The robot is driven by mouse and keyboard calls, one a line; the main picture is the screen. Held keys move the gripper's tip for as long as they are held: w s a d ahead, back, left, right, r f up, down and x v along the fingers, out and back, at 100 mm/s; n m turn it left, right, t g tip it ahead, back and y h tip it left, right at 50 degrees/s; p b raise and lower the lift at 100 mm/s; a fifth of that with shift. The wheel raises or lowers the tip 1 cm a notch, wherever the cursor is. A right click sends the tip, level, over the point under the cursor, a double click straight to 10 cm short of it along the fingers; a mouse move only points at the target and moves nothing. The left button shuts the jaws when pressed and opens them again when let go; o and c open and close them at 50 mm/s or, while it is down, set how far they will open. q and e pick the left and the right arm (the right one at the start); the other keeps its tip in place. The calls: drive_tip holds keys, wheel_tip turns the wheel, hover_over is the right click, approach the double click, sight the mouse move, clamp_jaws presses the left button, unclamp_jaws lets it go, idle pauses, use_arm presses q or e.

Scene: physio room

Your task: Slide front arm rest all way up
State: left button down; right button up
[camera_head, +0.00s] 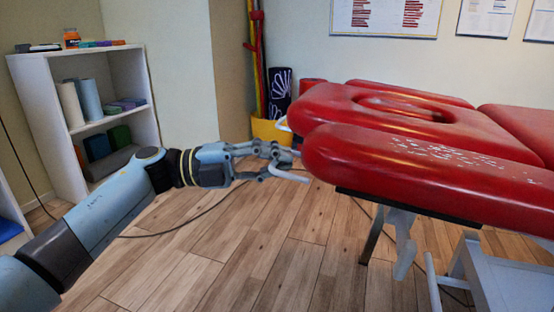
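The red padded front arm rest (420,172) juts from the near side of the red treatment table, with scuffed white marks on its top. A white bent handle (291,176) shows at its left end. My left gripper (280,158) reaches in from the left and is right at this handle, close to the arm rest's end. Its fingers overlap the handle in the picture. I cannot tell whether they are closed on it. My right gripper is not in view.
The table's headrest with a face hole (402,106) and a second white handle (283,125) lie behind. A yellow bin (270,131) stands by the wall. A white shelf (140,88) is at the left. A dark cable crosses the wooden floor (230,255).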

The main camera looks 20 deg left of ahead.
use_arm(q)
drive_tip(key=shift+r, duration=0.2)
drive_tip(key=c, duration=1.4)
unclamp_jaws()
drive_tip(key=shift+a+f, duration=0.1)
drive_tip(key=shift+a, duration=0.05)
drive_tip(key=r+v, duration=0.1)
drive_tip(key=v, duration=1)
drive_tip(key=shift+a+f, duration=0.45)
drive_tip(key=shift+f, duration=0.1)
drive_tip(key=shift+s, duration=0.1)
